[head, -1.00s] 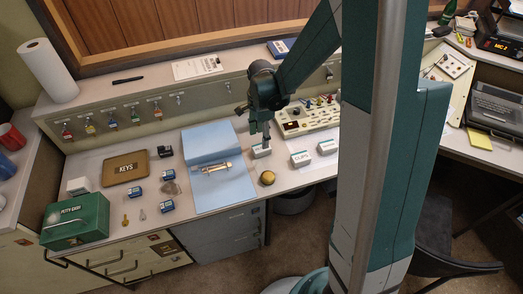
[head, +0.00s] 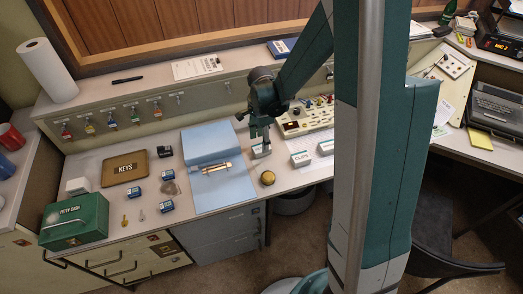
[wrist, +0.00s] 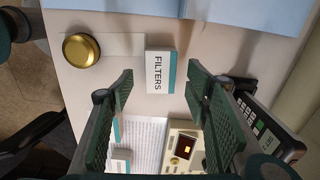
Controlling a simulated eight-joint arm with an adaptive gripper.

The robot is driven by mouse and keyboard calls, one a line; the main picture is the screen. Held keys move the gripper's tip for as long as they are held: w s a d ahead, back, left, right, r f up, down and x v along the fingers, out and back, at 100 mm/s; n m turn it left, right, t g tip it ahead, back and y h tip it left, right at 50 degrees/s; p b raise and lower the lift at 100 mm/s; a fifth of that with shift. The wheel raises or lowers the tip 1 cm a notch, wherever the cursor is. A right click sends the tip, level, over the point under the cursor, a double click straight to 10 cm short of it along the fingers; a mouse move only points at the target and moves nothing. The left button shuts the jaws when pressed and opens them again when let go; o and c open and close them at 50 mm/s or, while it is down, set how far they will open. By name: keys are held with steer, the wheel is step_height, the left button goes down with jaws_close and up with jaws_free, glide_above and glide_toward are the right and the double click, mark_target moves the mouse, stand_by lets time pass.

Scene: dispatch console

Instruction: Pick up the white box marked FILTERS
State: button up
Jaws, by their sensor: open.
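The white box marked FILTERS (wrist: 160,72), with a teal edge, lies on the desk. In the wrist view it shows just ahead of my open fingers, near the middle of the gap. My gripper (wrist: 161,90) is open and empty. In the head view my gripper (head: 264,143) points down over the FILTERS box (head: 261,152), which is partly hidden behind the fingers. I cannot tell the exact height left between the fingertips and the box.
A brass dome (head: 267,178) and a blue folder (head: 225,185) lie close by. The CLIPS box (head: 301,159) and another white box (head: 326,147) stand to the right. A button console (head: 305,118) is behind. A dark phone-like device (wrist: 262,125) shows beside my finger.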

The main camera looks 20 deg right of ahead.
steer(key=shift+f, duration=0.1)
steer(key=shift+d+f+b, duration=0.1)
steer(key=shift+f+b, duration=0.65)
steer(key=shift+f, duration=1.8)
steer(key=c, duration=1)
